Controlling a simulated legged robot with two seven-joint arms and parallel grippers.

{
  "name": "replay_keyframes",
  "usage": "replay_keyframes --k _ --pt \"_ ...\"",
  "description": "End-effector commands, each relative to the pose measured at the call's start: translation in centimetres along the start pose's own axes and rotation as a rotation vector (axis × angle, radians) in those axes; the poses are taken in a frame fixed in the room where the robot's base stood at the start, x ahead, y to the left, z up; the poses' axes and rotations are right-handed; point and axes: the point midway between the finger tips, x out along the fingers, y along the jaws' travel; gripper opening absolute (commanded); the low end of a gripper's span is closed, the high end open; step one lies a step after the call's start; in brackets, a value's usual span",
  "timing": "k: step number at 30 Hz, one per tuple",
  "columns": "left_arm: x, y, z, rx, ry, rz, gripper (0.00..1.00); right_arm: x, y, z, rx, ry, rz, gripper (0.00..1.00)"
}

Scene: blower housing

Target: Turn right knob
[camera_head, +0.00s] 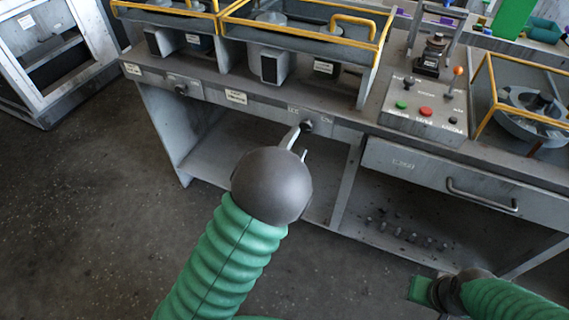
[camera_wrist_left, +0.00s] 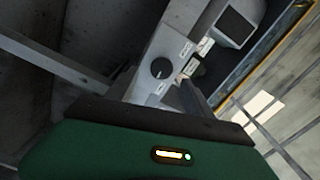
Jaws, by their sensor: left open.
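The right knob (camera_head: 306,126) is a small dark round knob on the front rail of the grey workbench. It also shows in the left wrist view (camera_wrist_left: 160,68), as a black dial on a light panel with small labels beside it. My left gripper (camera_head: 298,144) is open, with its pale fingers just in front of and below the knob. I cannot tell whether a finger touches it. The dark wrist ball hides the gripper's base. My right gripper (camera_head: 421,290) shows only partly at the lower right, low before the bench; its fingers cannot be made out.
Another knob (camera_head: 180,88) is on the rail further left. A control box (camera_head: 424,112) with green and red buttons stands on the bench. A drawer (camera_head: 465,185) with a handle is to the right. Yellow-railed bays (camera_head: 300,32) stand above. The floor at left is clear.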

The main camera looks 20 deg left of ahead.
Motion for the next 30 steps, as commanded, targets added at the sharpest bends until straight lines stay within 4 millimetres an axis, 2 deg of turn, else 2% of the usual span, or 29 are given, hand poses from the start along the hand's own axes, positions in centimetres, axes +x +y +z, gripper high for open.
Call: replay_keyframes --k 1,5,6,9,12,15,21,30 --pt "-1.6 -0.1 0.0 -0.001 -0.002 0.004 0.6 -0.3 0.0 -0.1 0.0 0.0 0.0 0.52" --pt "-5.5 0.1 0.0 -0.001 -0.002 0.006 0.6 -0.5 0.0 -0.1 0.0 0.0 0.0 0.52" --pt "-5.8 -0.9 -0.3 0.003 -0.002 0.009 0.6 -2.7 0.0 -0.6 0.0 -0.002 0.0 0.52" --pt "-6.9 -0.9 -0.3 0.004 -0.003 0.011 0.6 -5.4 0.0 -1.3 0.0 0.001 0.0 0.52" --pt "-8.2 -0.8 -0.3 0.003 -0.003 0.011 0.6 -7.4 0.0 -1.8 0.0 0.001 0.0 0.52" --pt "-9.6 -0.4 -0.2 0.001 -0.002 0.009 0.6 -8.4 0.0 -2.0 0.0 0.0 0.0 0.52" --pt "-10.8 0.1 -0.1 0.0 0.0 0.004 0.6 -9.0 0.0 -2.1 0.0 0.0 0.0 0.52" --pt "-10.8 0.2 0.0 0.0 0.0 0.002 0.6 -8.9 0.0 -2.1 0.0 0.0 0.0 0.52"
